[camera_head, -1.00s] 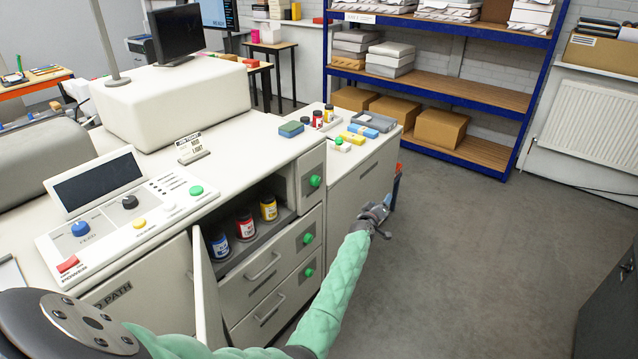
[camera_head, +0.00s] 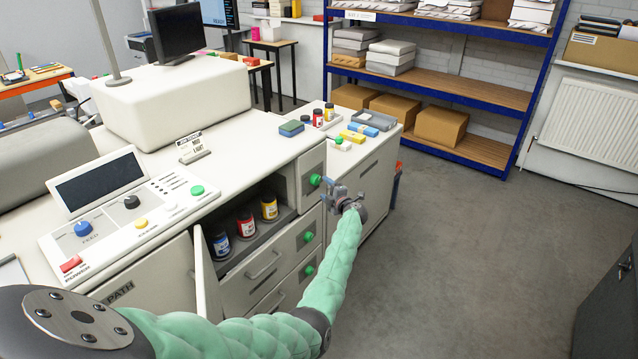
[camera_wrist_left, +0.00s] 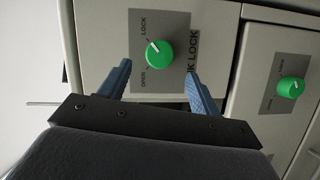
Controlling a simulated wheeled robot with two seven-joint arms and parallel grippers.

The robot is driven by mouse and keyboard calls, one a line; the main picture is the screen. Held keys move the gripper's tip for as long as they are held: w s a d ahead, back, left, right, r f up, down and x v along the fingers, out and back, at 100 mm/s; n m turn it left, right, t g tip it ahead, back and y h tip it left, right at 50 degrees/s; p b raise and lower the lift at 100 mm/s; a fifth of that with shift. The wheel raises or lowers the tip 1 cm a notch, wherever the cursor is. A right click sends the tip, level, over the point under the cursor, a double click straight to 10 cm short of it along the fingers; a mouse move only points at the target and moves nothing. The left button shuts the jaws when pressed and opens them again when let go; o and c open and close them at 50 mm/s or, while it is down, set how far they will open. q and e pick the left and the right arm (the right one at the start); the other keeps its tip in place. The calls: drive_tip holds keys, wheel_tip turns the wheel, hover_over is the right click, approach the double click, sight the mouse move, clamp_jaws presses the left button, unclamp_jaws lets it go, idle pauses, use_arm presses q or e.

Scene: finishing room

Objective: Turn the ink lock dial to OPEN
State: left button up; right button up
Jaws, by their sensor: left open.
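The ink lock dial is a green knob (camera_head: 315,180) on the top panel at the right end of the cabinet front. In the left wrist view the green knob (camera_wrist_left: 159,54) shows a white pointer mark, with LOCK and OPEN printed around it on a grey plate. My left gripper (camera_head: 333,186) is open just in front of the knob. In the left wrist view its blue fingertips (camera_wrist_left: 158,70) stand on either side of the knob, apart from it. My right gripper is not in view.
Two more green knobs (camera_head: 308,237) sit on the drawers below. An open bay holds blue, red and yellow ink jars (camera_head: 246,222), with its white door (camera_head: 205,275) swung out. A control panel (camera_head: 130,205) is on the left.

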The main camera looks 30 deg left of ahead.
sight(317, 181)
use_arm(q)
drive_tip(key=x, duration=0.3)
drive_tip(key=shift+w+a+r+p, duration=0.1)
drive_tip(key=shift+w+a+p, duration=0.05)
drive_tip(key=shift+a+p, duration=0.25)
drive_tip(key=shift+x, duration=1.05)
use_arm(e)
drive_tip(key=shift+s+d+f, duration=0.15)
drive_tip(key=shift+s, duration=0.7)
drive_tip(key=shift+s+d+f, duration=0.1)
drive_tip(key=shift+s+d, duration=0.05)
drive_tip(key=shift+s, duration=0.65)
use_arm(q)
drive_tip(key=c, duration=1)
drive_tip(key=shift+o, duration=0.2)
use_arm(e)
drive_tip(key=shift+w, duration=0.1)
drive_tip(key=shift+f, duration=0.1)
